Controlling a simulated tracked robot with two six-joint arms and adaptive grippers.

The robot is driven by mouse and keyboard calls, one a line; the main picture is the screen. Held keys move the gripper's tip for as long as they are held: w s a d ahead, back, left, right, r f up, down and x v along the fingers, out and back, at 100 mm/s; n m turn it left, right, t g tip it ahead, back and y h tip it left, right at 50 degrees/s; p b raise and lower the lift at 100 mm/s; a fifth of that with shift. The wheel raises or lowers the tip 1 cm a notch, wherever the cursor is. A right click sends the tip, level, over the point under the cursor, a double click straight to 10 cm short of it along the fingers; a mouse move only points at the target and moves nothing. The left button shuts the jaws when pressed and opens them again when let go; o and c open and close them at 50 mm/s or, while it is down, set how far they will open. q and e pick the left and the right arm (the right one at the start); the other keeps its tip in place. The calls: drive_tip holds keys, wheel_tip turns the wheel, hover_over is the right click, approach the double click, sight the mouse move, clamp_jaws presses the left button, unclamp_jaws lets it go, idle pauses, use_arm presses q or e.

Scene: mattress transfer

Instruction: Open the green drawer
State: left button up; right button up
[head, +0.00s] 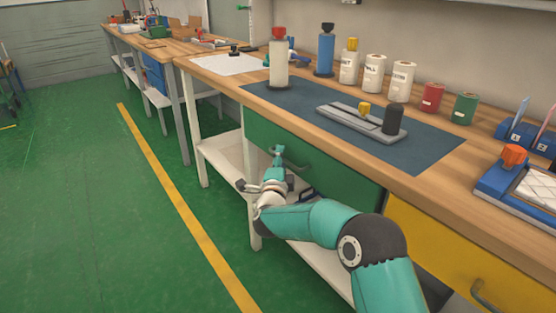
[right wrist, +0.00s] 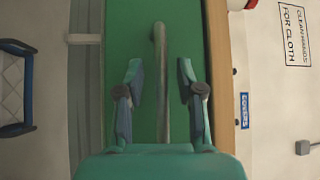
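The green drawer (head: 335,178) is under the front edge of the workbench, left of the yellow drawer. Its front looks flush with the bench, so it appears closed. In the right wrist view the green drawer front (right wrist: 130,30) fills the middle, with its bar handle (right wrist: 160,40) running up the picture. My right gripper (head: 278,156) is at the drawer front in the head view. In the right wrist view its fingers (right wrist: 160,72) are open, one on each side of the handle, with gaps to both. My left gripper is not in view.
A yellow drawer (head: 455,250) with a handle is at right. The wooden benchtop (head: 225,80) holds a blue mat (head: 275,97), bottles, several canisters and a grey tray (head: 345,123). A white lower shelf (head: 228,157) lies below. Green floor (head: 90,210) at left is clear.

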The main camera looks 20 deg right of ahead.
clamp_jaws()
idle(0.3)
